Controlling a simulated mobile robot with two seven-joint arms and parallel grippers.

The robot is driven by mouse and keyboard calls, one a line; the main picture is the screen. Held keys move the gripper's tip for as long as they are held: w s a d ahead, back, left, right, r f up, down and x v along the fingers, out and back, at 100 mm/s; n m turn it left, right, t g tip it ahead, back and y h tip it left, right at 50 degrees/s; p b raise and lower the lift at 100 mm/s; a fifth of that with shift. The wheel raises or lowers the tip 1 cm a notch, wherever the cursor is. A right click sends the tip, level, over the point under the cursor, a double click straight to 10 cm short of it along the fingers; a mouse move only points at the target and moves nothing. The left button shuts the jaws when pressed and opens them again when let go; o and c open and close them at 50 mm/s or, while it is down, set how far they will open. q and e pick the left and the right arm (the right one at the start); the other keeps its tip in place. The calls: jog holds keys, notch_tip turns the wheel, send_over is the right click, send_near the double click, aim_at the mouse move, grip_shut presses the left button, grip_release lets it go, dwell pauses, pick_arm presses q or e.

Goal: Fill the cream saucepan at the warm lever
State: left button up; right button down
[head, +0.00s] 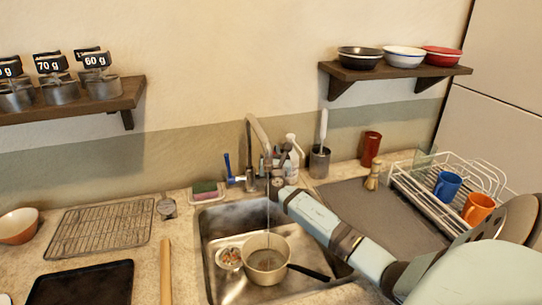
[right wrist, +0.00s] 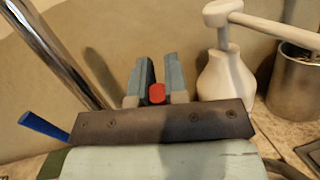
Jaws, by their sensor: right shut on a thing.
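The cream saucepan (head: 266,279) sits in the sink (head: 221,292) under the tap, its dark handle (head: 310,272) pointing right. A thin stream of water (head: 268,215) falls from the tap spout (head: 257,130) into it. The tap has a blue lever (head: 228,167) on its left, also in the right wrist view (right wrist: 42,126). My right gripper (head: 280,158) is at the tap's right side; in the right wrist view its fingers (right wrist: 158,82) are closed around a red lever (right wrist: 157,93). In the head view that lever is hidden. My left gripper is out of view.
A strainer (head: 229,258) lies left of the saucepan. A white pump bottle (head: 292,150) and a utensil cup (head: 319,162) stand close behind my right gripper. A sponge (head: 205,190) lies left of the tap. A dish rack (head: 430,200) stands at right.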

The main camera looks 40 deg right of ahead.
jog(key=c, duration=1.1)
grip_release()
jog(key=shift+c, duration=0.2)
jog(key=shift+s, duration=0.1)
jog(key=p+v, duration=0.2)
jog(key=v, duration=1.1)
jog(key=shift+s+a, duration=0.25)
jog(key=shift+a, duration=0.05)
